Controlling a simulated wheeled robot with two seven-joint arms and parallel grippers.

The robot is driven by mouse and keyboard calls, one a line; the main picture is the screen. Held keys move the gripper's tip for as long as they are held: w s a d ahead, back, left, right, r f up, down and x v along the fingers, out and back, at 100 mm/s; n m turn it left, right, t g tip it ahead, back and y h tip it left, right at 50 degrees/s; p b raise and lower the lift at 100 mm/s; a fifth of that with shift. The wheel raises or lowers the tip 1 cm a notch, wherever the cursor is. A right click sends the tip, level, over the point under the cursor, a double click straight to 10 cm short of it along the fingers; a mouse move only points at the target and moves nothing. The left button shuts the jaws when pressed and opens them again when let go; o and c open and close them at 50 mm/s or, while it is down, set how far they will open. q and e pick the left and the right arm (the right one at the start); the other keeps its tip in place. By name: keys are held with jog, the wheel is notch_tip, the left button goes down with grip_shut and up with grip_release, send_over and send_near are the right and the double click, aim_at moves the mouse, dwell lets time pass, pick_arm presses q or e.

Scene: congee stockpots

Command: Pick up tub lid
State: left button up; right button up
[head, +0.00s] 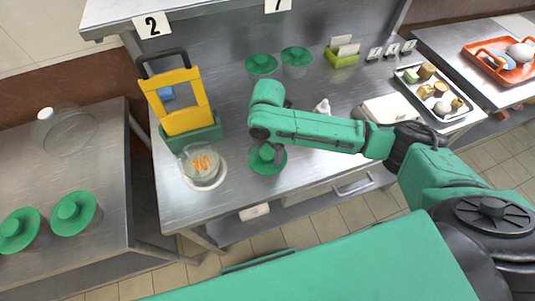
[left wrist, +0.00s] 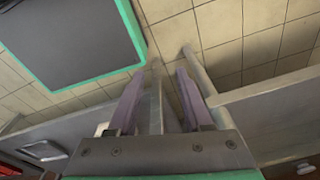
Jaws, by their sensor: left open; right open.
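A round green tub lid (head: 267,160) with a raised knob lies on the steel table near its front edge. My right gripper (head: 265,150) is right over this lid, pointing down; its fingers are mostly hidden by the wrist, and I cannot tell whether they touch the knob. A clear tub (head: 199,163) with orange strips in it stands uncovered on a white round base, left of the lid. My left gripper shows only in the left wrist view (left wrist: 157,98); it is open and empty, with table legs and floor tiles beyond its fingers.
Two green-lidded tubs (head: 262,65) stand at the back of the table. A yellow frame in a green holder (head: 184,105) stands behind the clear tub. A food tray (head: 432,90) lies at right. More green lids (head: 76,212) are on the left table.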

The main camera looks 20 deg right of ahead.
pick_arm(q)
jog(key=shift+s+a+f, duration=0.1)
jog(key=shift+s, duration=0.65)
pick_arm(e)
jog(key=c, duration=1.4)
jog(key=shift+o, duration=0.2)
jog(key=shift+r, duration=0.1)
